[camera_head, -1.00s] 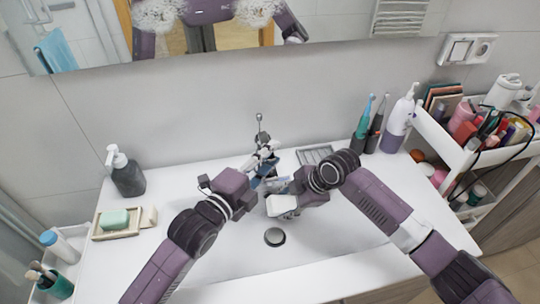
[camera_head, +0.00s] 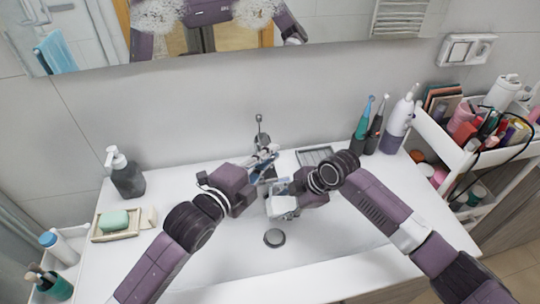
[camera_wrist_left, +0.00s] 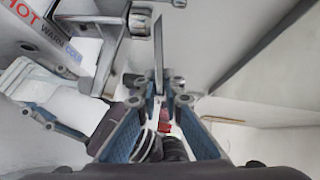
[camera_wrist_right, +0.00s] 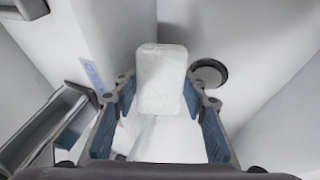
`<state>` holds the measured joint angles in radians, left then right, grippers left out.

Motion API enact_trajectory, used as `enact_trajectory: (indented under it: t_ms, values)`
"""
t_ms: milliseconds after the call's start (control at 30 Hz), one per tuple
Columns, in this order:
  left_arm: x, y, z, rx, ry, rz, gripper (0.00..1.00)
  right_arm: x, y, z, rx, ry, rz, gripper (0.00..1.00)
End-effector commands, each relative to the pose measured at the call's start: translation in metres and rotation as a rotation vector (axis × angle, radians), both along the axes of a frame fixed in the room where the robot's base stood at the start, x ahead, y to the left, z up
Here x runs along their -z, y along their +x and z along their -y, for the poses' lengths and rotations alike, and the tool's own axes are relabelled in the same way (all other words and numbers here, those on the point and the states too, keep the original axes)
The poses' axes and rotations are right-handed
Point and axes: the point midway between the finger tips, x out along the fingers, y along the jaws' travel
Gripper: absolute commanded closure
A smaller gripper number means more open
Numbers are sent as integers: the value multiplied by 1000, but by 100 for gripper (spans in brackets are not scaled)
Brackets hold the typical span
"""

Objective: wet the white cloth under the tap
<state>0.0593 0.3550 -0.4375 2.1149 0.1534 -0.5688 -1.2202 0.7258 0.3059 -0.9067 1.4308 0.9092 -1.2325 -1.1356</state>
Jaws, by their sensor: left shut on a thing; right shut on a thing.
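The white cloth (camera_head: 284,208) hangs as a small folded block over the basin in my right gripper (camera_head: 283,188). It fills the middle of the right wrist view (camera_wrist_right: 162,80), between the shut fingers. It also shows at the left of the left wrist view (camera_wrist_left: 62,104). The chrome tap (camera_head: 260,140) stands at the back of the basin, partly hidden by my left gripper (camera_head: 265,166). In the left wrist view the fingers close on the thin upright tap lever (camera_wrist_left: 158,55). I cannot clearly tell whether water runs.
The basin drain (camera_head: 274,237) lies in front of the cloth. A soap dispenser (camera_head: 125,175) and soap dish (camera_head: 116,224) stand at left. Electric toothbrushes (camera_head: 368,130) and a loaded cart (camera_head: 490,130) stand at right. Both forearms are close together over the basin.

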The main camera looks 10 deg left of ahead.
Motion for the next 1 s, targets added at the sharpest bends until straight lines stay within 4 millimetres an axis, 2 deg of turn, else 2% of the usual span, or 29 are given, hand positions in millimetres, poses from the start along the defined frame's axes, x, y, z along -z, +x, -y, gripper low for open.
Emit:
enact_trajectory:
  t_ms: [233, 267, 400, 767, 867, 1000]
  values:
    - [1, 0, -1, -1, -1, -3, 100, 0, 0, 0, 0, 0, 1, 80]
    - [1, 0, -1, -1, -1, -3, 89, 0, 0, 0, 0, 0, 1, 80]
    - [0, 0, -1, -1, 0, -1, 74, 0, 0, 0, 0, 0, 1, 80]
    - [0, -4, -3, -1, 0, -1, 74, 0, 0, 0, 0, 0, 1, 79]
    - [-1, -14, -8, 0, 2, -2, 74, 0, 0, 0, 0, 0, 1, 79]
    - [-4, -39, -21, -1, 4, -4, 74, 0, 0, 0, 0, 0, 1, 79]
